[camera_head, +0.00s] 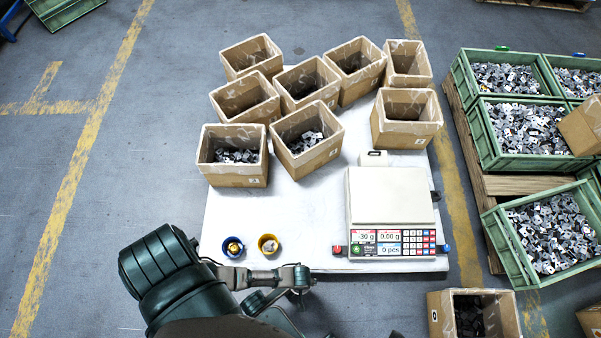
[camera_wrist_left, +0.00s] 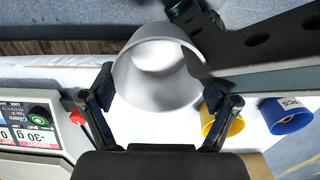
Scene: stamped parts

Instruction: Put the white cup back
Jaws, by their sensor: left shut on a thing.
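The white cup (camera_wrist_left: 150,92) is between the two fingers of my left gripper (camera_wrist_left: 165,97) in the left wrist view. The gripper is shut on it, with one finger pad at each side of the cup. In the head view my left arm reaches along the table's front edge, and I cannot make out the cup there. A blue cup (camera_head: 230,256) and a yellow cup (camera_head: 267,252) stand on the table left of the scale, just beyond my arm. They also show right of the white cup in the left wrist view. My right gripper is not in view.
A counting scale (camera_head: 390,200) stands at the right of the white table (camera_head: 300,225). Several cardboard boxes (camera_head: 238,178) fill the table's back; some hold metal parts. Green crates of parts (camera_head: 488,150) stand at the right. The table between boxes and small cups is clear.

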